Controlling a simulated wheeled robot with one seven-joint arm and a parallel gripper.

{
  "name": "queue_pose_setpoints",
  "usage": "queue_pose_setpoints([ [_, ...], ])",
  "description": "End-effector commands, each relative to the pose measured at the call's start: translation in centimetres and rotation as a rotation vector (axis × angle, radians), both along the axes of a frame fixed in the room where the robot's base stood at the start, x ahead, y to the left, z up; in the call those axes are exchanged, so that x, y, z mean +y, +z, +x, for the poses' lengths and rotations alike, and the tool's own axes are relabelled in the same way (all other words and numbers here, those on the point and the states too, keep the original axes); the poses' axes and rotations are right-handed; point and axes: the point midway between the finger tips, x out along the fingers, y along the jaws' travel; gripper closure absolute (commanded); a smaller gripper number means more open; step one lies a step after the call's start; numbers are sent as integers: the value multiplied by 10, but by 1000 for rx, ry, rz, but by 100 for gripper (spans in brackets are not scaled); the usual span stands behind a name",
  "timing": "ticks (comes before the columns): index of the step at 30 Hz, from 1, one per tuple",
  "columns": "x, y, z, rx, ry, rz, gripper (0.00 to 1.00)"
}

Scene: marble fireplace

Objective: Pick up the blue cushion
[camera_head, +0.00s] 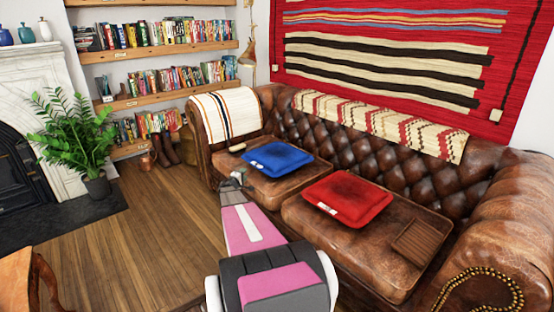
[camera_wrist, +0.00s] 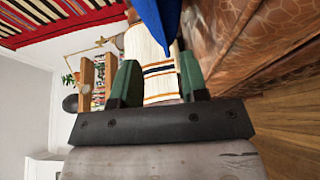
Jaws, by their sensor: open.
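The blue cushion (camera_head: 277,158) lies flat on the left seat of the brown leather sofa (camera_head: 395,170). In the head view my gripper (camera_head: 234,180) is just to the left of the cushion's near left corner, low over the sofa's front edge. In the wrist view my gripper (camera_wrist: 158,70) is open, with two green fingers apart and nothing held. An edge of the blue cushion (camera_wrist: 163,18) shows at the top, in line with the gap between the fingers. I cannot tell whether it lies between the fingertips. Most of the cushion is out of the wrist view.
A small light object (camera_head: 237,147) sits left of the blue cushion. A striped throw (camera_head: 227,115) covers the left armrest. A plant (camera_head: 75,140) and bookshelves stand behind. The wooden floor (camera_head: 130,235) on the left is clear.

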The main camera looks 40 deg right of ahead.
Motion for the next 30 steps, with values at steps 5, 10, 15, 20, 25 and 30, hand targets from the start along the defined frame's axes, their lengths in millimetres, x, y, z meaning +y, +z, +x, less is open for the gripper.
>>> queue_pose_setpoints([
  [5,-13,-2,10,3,10,-13,60],
  [10,-35,-2,22,3,8,-12,60],
  [15,-51,-2,30,4,9,-11,60],
  [20,-59,-1,33,4,8,-11,60],
  [25,-81,1,42,3,7,-12,60],
  [30,-98,1,51,3,9,-12,60],
])
